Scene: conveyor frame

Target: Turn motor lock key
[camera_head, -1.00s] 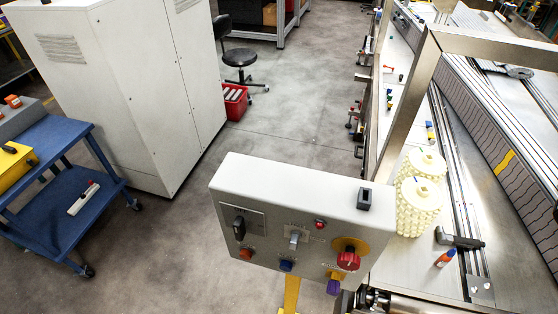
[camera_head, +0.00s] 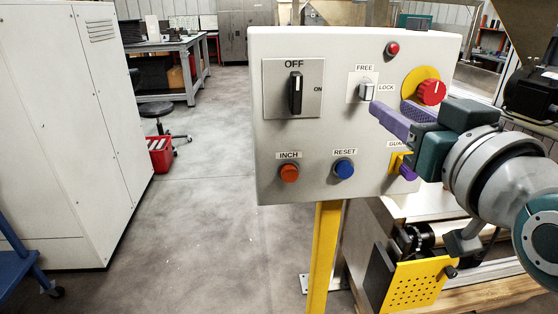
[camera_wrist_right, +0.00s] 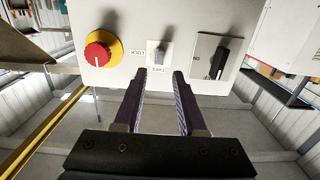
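The motor lock key (camera_head: 366,90) is a small pale grey handle on a white plate marked FREE above and LOCK at its right. It looks upright, in line with FREE. It also shows in the right wrist view (camera_wrist_right: 161,52), which sees the panel upside down. My right gripper (camera_head: 390,140) is open and empty, its purple fingers below and to the right of the key. In the right wrist view the fingertips (camera_wrist_right: 159,75) point at the panel, with the key beyond the gap between them, apart from it. My left gripper is out of view.
The grey panel (camera_head: 325,185) also bears a black OFF/ON switch (camera_head: 296,93), a red emergency knob (camera_head: 431,92) on yellow, an orange INCH button (camera_head: 289,173) and a blue RESET button (camera_head: 344,168). The yellow post (camera_head: 323,255) holds it up.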

